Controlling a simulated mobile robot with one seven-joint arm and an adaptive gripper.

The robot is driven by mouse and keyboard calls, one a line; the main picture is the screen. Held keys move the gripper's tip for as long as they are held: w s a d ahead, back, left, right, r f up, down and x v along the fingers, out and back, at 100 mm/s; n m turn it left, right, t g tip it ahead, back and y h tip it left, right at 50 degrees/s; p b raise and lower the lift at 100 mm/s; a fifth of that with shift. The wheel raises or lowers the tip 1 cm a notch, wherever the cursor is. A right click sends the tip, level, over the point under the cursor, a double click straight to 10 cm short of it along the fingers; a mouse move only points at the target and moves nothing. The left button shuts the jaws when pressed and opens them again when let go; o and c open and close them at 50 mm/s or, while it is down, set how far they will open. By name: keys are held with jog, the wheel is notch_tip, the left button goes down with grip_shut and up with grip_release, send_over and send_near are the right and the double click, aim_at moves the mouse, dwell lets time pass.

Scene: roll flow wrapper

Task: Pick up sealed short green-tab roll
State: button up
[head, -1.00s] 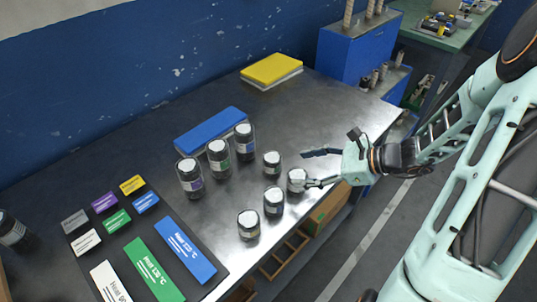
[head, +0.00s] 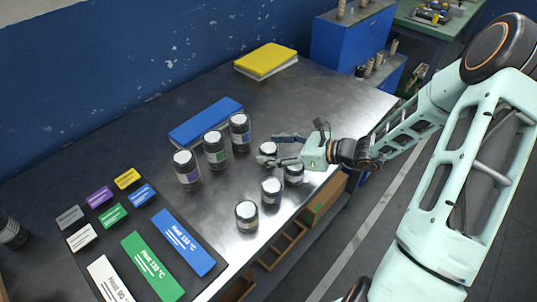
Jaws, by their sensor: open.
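Several short dark rolls with white tops stand near the table's right edge: a back one (head: 268,149), one at the right (head: 294,174), one in the middle (head: 271,192) and a front one (head: 247,217). Their tab colours are too small to tell, so I cannot say which has the green tab. My gripper (head: 269,147) is open, coming from the right. Its two fingers lie on either side of the back short roll in the picture and partly hide it. I cannot tell whether they touch it.
Three taller rolls stand to the left: purple-labelled (head: 187,170), green-labelled (head: 215,152) and another (head: 240,133). Behind them lies a blue block (head: 205,121). A dark mat with coloured cards (head: 153,267) fills the front left. A yellow block (head: 266,59) lies at the back; the table (head: 320,100) is clear there.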

jog(key=shift+w+a+f, duration=0.25)
jog(key=shift+w+a, duration=0.05)
jog(key=shift+a, duration=0.2)
jog(key=c, duration=1.3)
jog(key=shift+c, duration=0.2)
jog(key=shift+r, duration=0.1)
jog(key=shift+r+p, duration=0.75)
jog(key=shift+r, duration=0.05)
jog(key=s+a+r+p, duration=0.3)
jog(key=s+r+p, duration=0.6)
jog(key=s+r, duration=0.2)
jog(key=shift+s+r+p, duration=0.2)
jog(key=shift+s+p, duration=0.15)
jog(key=shift+s, duration=0.15)
